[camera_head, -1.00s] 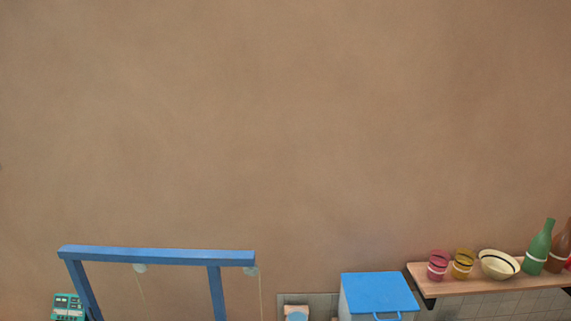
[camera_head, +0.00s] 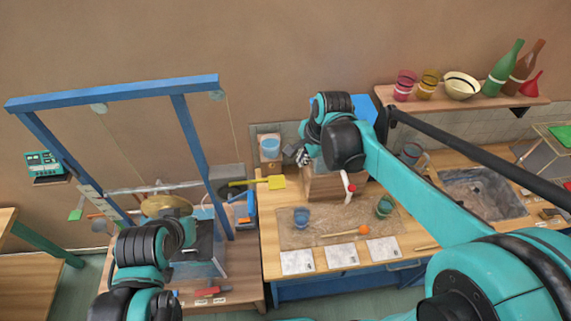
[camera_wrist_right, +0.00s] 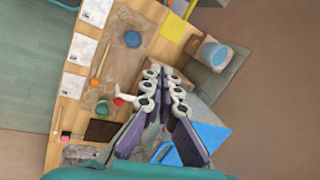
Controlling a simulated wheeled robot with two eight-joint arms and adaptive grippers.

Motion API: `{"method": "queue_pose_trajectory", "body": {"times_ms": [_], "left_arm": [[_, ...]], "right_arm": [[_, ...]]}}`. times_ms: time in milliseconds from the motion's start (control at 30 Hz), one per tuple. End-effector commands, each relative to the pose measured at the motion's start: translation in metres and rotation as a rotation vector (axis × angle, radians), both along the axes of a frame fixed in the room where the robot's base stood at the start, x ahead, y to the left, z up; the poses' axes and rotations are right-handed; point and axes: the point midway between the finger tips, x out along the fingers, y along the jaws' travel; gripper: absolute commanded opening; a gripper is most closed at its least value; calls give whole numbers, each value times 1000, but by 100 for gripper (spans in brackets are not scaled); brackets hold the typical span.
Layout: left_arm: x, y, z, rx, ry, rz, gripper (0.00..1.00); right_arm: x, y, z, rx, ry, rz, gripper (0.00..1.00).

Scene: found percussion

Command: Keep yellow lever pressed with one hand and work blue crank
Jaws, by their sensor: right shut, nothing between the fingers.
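The yellow lever (camera_head: 277,182) shows as a flat yellow pad at the left edge of the worktable; the pad also shows in the right wrist view (camera_wrist_right: 173,27). A blue upright part (camera_head: 251,205) stands left of it; I cannot tell whether this is the blue crank. My right gripper (camera_head: 302,156) is shut and empty above the back of the worktable, apart from the yellow pad. Its closed fingers show in the right wrist view (camera_wrist_right: 164,82). My left arm hangs over the left bench; its gripper (camera_head: 200,240) is mostly hidden, so its jaws are unclear.
A blue frame (camera_head: 110,93) with strings rises over the left bench, near a brass disc (camera_head: 165,204). The worktable holds cups (camera_head: 301,217), a mallet (camera_head: 345,233) and white cards (camera_head: 340,256). A shelf (camera_head: 450,97) with bottles is at back right.

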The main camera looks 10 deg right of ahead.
Motion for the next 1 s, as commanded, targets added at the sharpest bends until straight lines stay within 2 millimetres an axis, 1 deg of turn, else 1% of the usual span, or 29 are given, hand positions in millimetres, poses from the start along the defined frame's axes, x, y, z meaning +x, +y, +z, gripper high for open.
{"method": "queue_pose_trajectory", "body": {"times_ms": [33, 100, 200, 300, 433, 567, 667, 900, 1000], "left_arm": [[0, 0, -8, 0, 0, 0, 0], [0, 0, -14, 0, 0, 0, 0], [0, 0, -19, 0, 0, 0, 0], [0, 0, -23, 0, 0, 0, 0], [0, 0, -25, 0, 0, 0, 0], [0, 0, -29, 0, 0, 0, 0], [0, 0, -37, 0, 0, 0, 0], [0, 0, -63, 0, 0, 0, 0], [0, 0, -76, 0, 0, 0, 0]], "right_arm": [[18, 7, -18, 38, 44, -91, 0], [36, 15, -38, 86, 109, -230, 0], [57, 26, -64, 136, 192, -401, 0], [71, 34, -84, 164, 250, -525, 0], [78, 39, -98, 181, 291, -612, 0], [80, 41, -106, 186, 300, -633, 0], [81, 43, -118, 185, 299, -631, 0], [85, 52, -162, 184, 298, -628, 0], [86, 55, -177, 184, 297, -629, 0]]}}
